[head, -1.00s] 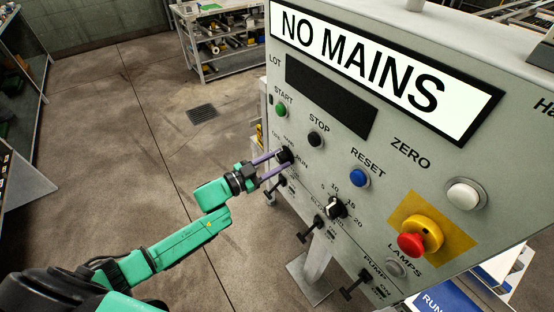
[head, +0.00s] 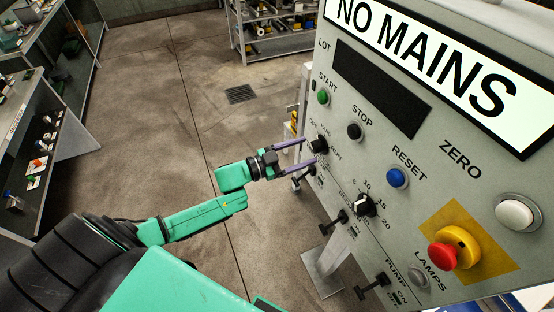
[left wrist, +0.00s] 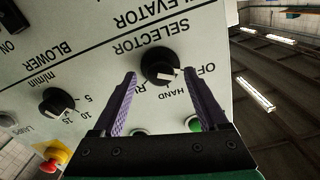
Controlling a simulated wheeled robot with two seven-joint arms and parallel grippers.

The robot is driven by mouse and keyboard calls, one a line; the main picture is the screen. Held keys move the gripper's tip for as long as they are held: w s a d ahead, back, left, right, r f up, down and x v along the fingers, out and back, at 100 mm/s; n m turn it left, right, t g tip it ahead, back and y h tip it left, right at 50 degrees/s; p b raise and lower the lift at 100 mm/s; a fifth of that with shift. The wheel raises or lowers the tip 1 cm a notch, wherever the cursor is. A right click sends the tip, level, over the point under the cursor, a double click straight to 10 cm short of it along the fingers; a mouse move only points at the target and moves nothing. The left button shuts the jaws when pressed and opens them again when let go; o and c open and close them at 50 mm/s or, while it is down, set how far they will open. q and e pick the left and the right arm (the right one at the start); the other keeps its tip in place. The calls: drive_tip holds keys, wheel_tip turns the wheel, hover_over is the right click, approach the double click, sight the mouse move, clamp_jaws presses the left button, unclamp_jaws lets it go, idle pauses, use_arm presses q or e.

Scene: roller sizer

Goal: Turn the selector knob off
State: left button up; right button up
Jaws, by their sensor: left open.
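The selector knob (head: 319,144) is a black round knob with a white pointer, on the grey panel (head: 440,190) below the green start button. In the left wrist view, upside down, the knob (left wrist: 160,65) sits under the SELECTOR label. Its white pointer lies toward the OFF and HAND side; which mark it meets I cannot tell. My left gripper (head: 309,150) is open in front of the panel. Its purple fingers (left wrist: 158,75) stand on either side of the knob, with a visible gap to it in the wrist view. My right gripper is not in view.
Close by are the green start button (head: 323,97), black stop button (head: 354,131), blue reset button (head: 397,177) and blower knob (head: 364,205). Black T-handles (head: 335,221) stick out below. A red emergency button (head: 443,256) is at lower right.

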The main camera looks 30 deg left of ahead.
use_arm(q)
drive_tip(key=b+v, duration=0.1)
drive_tip(key=v, duration=1)
drive_tip(key=shift+s+a, duration=0.2)
drive_tip(key=shift+s, duration=0.15)
drive_tip(key=shift+f, duration=0.1)
drive_tip(key=s+a+f+n+g+y+b, duration=0.1)
drive_tip(key=s+a+f+n+y, duration=0.2)
drive_tip(key=f, duration=0.6)
drive_tip(key=a+f+n+g+y, duration=0.1)
drive_tip(key=a+f+y, duration=0.35)
drive_tip(key=f, duration=0.45)
drive_tip(key=s+a+f+n+y+b, duration=0.1)
drive_tip(key=s+a+f+n+y, duration=0.15)
drive_tip(key=a+f, duration=0.4)
drive_tip(key=s+d+f+n+g+y, duration=0.1)
drive_tip(key=s+f+g, duration=0.1)
drive_tip(key=s+f, duration=0.35)
drive_tip(key=s+d+f+n+g+y, duration=0.1)
drive_tip(key=s+f+g, duration=0.15)
drive_tip(key=f, duration=0.55)
drive_tip(key=s+d+f+g, duration=0.3)
drive_tip(key=s+d+f, duration=0.1)
drive_tip(key=s, duration=0.5)
drive_tip(key=s+d+f+g, duration=0.3)
drive_tip(key=s+d+f, duration=0.2)
drive_tip(key=s+f, duration=0.2)
drive_tip(key=shift+s+d+b, duration=0.3)
drive_tip(key=shift+s+b, duration=0.05)
drive_tip(key=shift+s, duration=0.65)
